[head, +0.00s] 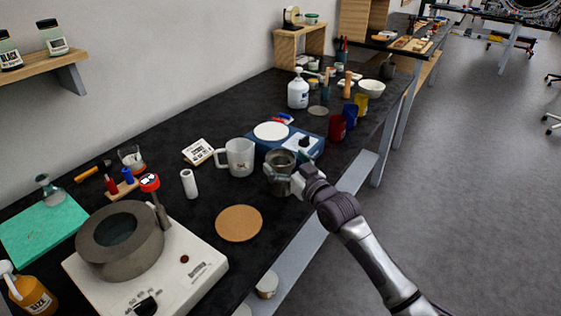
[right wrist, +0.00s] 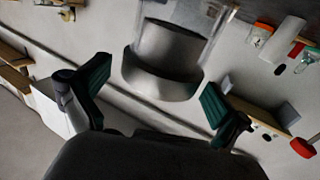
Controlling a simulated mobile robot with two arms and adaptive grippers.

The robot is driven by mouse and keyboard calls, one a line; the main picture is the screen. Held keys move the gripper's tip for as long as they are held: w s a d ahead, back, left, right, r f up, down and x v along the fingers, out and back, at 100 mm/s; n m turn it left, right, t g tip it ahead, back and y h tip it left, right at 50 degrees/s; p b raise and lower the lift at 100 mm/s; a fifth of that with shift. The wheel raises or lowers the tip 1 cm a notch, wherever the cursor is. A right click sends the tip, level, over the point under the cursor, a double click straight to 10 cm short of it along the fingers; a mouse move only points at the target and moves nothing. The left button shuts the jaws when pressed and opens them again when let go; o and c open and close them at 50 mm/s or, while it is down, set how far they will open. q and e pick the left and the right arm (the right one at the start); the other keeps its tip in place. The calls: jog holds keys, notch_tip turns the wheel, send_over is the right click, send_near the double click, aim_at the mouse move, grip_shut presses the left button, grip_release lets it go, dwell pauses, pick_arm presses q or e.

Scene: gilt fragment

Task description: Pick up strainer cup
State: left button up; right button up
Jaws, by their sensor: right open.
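A grey metal cup (head: 279,163), which looks like the strainer cup, stands on the dark workbench in front of the blue scale. My right gripper (head: 290,170) is at this cup, its arm coming from the lower right. In the right wrist view the right gripper (right wrist: 155,80) is open, one teal-padded finger on each side of the grey metal cup (right wrist: 165,60). Gaps show between the cup and both fingers there. In the head view the gripper hides part of the cup's right side. My left gripper is in neither view.
A white mug (head: 239,158) stands close left of the cup, and the blue scale (head: 285,140) with a white plate is just behind it. A round cork mat (head: 239,223) lies nearer. A red cup (head: 337,128) stands to the right, near the bench edge.

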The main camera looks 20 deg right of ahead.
jog(key=shift+x, duration=1.05)
jog(key=shift+s, duration=0.1)
jog(key=shift+c, duration=0.2)
jog(key=c, duration=1)
